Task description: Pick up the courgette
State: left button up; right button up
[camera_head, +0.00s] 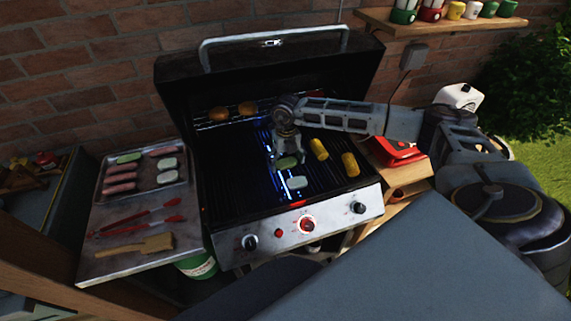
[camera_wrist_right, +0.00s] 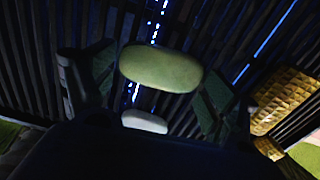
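A green courgette piece (camera_head: 287,162) lies on the dark grill grate, just below my right gripper (camera_head: 286,157). In the wrist view the courgette (camera_wrist_right: 161,68) is an oval, pale green piece between the two spread fingers of my right gripper (camera_wrist_right: 150,85). A gap shows beside it, so the fingers are open; whether one touches it I cannot tell. My left gripper is not in view.
A paler piece (camera_head: 297,182) lies just in front on the grate. Two corn cobs (camera_head: 319,149) are to the right. The grill's raised lid (camera_head: 180,95) stands behind. A tray of food (camera_head: 107,198) is at left, with red tongs (camera_head: 140,219) nearby.

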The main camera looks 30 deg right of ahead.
aim_at(285, 164)
jog(key=c, duration=0.4)
jog(key=shift+o, duration=0.2)
jog(key=shift+r, duration=0.1)
jog(key=shift+r+b, duration=0.45)
jog(key=shift+r, duration=1.05)
jog(key=shift+a+r, duration=0.15)
jog(key=shift+a, duration=0.15)
jog(key=w+a+b, duration=0.1)
jog(key=a, duration=0.3)
jog(key=w+a+b, duration=0.1)
jog(key=a, duration=0.4)
jog(key=w+a, duration=0.1)
jog(key=a, duration=0.4)
jog(key=shift+w+a+b, duration=0.2)
jog(key=shift+w+b, duration=0.1)
jog(key=shift+b, duration=0.1)
jog(key=shift+w+a, duration=0.25)
jog(key=shift+a, duration=0.85)
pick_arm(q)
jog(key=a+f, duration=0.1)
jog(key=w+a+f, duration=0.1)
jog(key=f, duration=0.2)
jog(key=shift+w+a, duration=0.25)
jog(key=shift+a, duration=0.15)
pick_arm(e)
jog(key=shift+a, duration=0.15)
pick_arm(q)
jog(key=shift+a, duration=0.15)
